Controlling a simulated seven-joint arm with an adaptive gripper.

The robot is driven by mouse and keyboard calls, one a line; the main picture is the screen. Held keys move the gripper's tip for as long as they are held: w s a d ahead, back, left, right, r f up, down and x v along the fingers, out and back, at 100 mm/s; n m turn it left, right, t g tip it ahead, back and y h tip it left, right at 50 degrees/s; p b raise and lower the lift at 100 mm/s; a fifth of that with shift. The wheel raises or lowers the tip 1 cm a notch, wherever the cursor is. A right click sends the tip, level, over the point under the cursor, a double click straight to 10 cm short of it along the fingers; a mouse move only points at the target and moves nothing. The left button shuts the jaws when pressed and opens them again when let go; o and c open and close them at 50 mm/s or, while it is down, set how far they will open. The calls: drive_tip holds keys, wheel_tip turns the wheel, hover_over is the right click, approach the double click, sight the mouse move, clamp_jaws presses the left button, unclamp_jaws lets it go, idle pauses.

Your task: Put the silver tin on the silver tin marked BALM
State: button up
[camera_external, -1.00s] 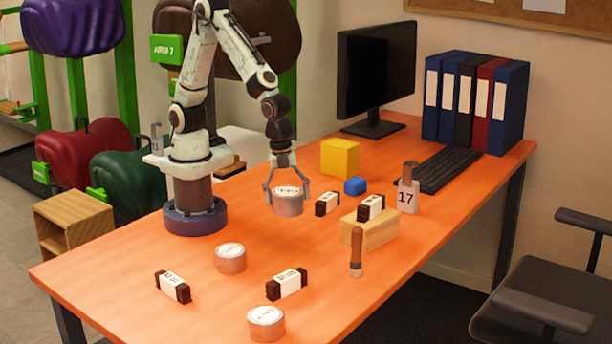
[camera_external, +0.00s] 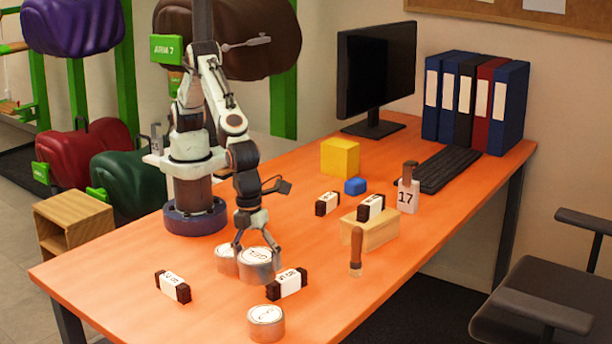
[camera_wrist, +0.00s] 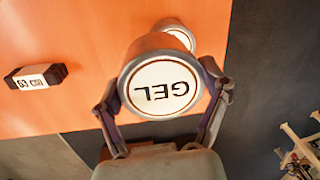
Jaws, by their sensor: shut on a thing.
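My gripper (camera_external: 256,257) is shut around a silver tin (camera_external: 257,269), one finger on each side. In the wrist view this tin's white lid (camera_wrist: 160,88) reads GEL, upside down. In the external view a second silver tin (camera_external: 226,262) stands on the table just left of the held one and is partly hidden by it. The wrist view shows a tin (camera_wrist: 178,33) mostly hidden behind the held one. A third silver tin (camera_external: 266,325) stands near the front edge. I cannot read BALM on either lid, nor tell how high the held tin is.
Dark bars with white labels lie at left (camera_external: 172,287) and right (camera_external: 287,284) of the tins. Farther right are a wooden block (camera_external: 370,230) with a labelled bar on it, and an upright wooden-handled tool (camera_external: 356,250). Orange table is clear between the front tin and left bar.

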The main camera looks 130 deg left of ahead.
sight(264, 284)
drive_tip(key=w+f, duration=0.1)
drive_tip(key=w+d+f, duration=0.1)
drive_tip(key=f, duration=0.1)
drive_tip(key=shift+w+d+f, duration=0.15)
drive_tip(key=shift+w+d, duration=0.05)
drive_tip(key=shift+w, duration=0.1)
drive_tip(key=shift+f, duration=1.55)
drive_tip(key=shift+f, duration=0.15)
drive_tip(key=o, duration=1.2)
